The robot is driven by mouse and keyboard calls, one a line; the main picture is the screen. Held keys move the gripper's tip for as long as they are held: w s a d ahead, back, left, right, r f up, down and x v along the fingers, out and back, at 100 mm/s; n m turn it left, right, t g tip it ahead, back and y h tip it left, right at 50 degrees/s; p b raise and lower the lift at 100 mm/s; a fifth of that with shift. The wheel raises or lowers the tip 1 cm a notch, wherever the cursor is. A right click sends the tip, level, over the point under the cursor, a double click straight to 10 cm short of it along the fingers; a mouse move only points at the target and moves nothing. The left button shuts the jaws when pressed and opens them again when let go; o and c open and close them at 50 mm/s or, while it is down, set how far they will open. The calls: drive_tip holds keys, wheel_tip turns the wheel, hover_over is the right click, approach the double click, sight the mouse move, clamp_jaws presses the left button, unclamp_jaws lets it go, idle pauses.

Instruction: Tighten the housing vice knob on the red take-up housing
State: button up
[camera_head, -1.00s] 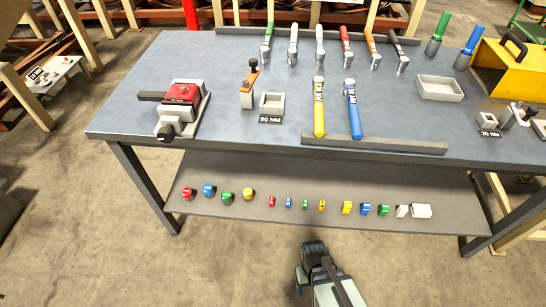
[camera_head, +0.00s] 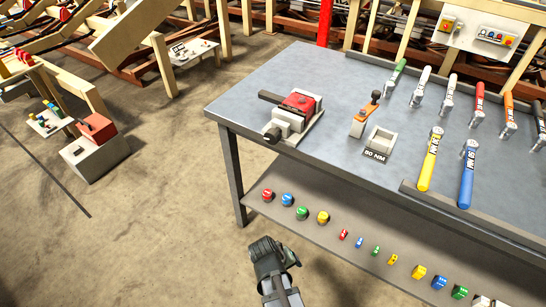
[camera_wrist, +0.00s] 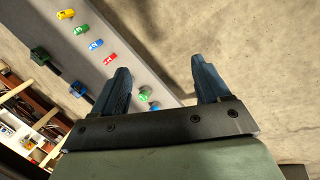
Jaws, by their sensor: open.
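The red take-up housing (camera_head: 297,103) sits clamped in a grey vice (camera_head: 287,121) at the left end of the blue-grey bench top. A dark vice knob (camera_head: 272,134) is at the vice's near end, by the bench's front left corner. My gripper (camera_head: 272,257) is below and in front of the bench, well apart from the knob. In the wrist view my gripper (camera_wrist: 162,85) shows two blue-grey fingers spread apart with nothing between them. The housing and vice are not in the wrist view.
The bench top (camera_head: 330,75) holds several coloured torque wrenches, an orange-topped tool (camera_head: 366,115) and a grey block labelled 50 NM (camera_head: 380,140). The lower shelf (camera_head: 325,240) carries a row of coloured parts. Open floor (camera_head: 150,220) lies left of the bench.

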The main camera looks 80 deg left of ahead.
drive_tip(key=s+a+r+n+t+y, duration=0.2)
drive_tip(key=s+a+r+n+y, duration=0.1)
drive_tip(key=s+a+r, duration=0.3)
drive_tip(key=n+t+y, duration=0.7)
drive_tip(key=n+y, duration=0.2)
drive_tip(key=n, duration=0.6)
approach(270, 140)
drive_tip(key=v, duration=0.3)
drive_tip(key=w+a+n, duration=0.1)
drive_tip(key=w+a, duration=0.4)
drive_tip(key=w+a+n, duration=0.2)
drive_tip(key=w+a, duration=0.3)
drive_tip(key=shift+w+r, duration=0.1)
drive_tip(key=shift+r, duration=0.05)
